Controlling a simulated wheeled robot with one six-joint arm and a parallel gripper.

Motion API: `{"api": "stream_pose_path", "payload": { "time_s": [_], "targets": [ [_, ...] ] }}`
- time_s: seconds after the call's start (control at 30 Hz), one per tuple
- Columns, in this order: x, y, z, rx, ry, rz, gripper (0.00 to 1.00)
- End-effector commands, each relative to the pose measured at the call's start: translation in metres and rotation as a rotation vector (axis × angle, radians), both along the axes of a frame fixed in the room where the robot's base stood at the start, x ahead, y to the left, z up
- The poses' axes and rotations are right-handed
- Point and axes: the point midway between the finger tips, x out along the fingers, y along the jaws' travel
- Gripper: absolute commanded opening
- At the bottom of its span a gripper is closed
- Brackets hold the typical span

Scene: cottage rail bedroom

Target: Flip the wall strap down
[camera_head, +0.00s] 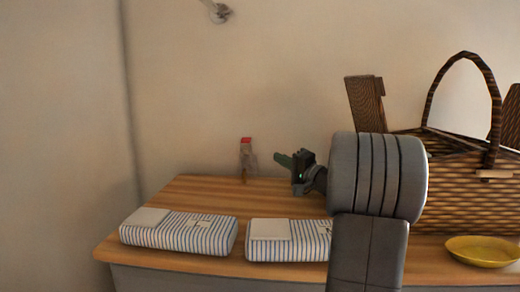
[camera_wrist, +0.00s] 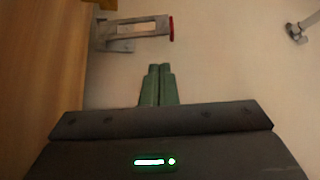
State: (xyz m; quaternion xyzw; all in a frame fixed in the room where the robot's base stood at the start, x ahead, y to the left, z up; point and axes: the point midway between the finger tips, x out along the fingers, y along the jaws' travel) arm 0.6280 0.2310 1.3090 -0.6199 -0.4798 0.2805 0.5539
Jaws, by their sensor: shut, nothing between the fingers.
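The wall strap (camera_head: 247,158) is a small grey piece with a red end, on the wall just above the back of the wooden top. It stands upright, red end up. In the wrist view the strap (camera_wrist: 138,30) shows as a grey frame on a bracket, its red end to the right. My gripper (camera_head: 277,158) is in front of the wall, to the right of the strap in the head view. Its green fingers are together and empty. In the wrist view the fingertips (camera_wrist: 160,68) are below the strap and apart from it.
A metal hook (camera_head: 217,12) is higher on the wall. The wooden top (camera_head: 190,192) holds two striped folded cloths (camera_head: 180,232) (camera_head: 285,240), a wicker basket (camera_head: 470,190) and a yellow dish (camera_head: 483,250). My arm hides part of the basket. Wall around the strap is clear.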

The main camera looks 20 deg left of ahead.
Motion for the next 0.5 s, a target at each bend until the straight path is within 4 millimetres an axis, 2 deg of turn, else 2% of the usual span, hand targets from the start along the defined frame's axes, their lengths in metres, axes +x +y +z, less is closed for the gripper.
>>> {"api": "stream_pose_path", "payload": {
  "time_s": [0.27,0.37,0.5],
  "targets": [
    [0.001,0.002,0.001,0.000,0.000,0.001,0.00],
    [0.004,0.010,0.004,0.000,-0.001,0.003,0.00],
    [0.012,0.032,0.009,-0.001,0.001,0.005,0.00]
  ]
}}
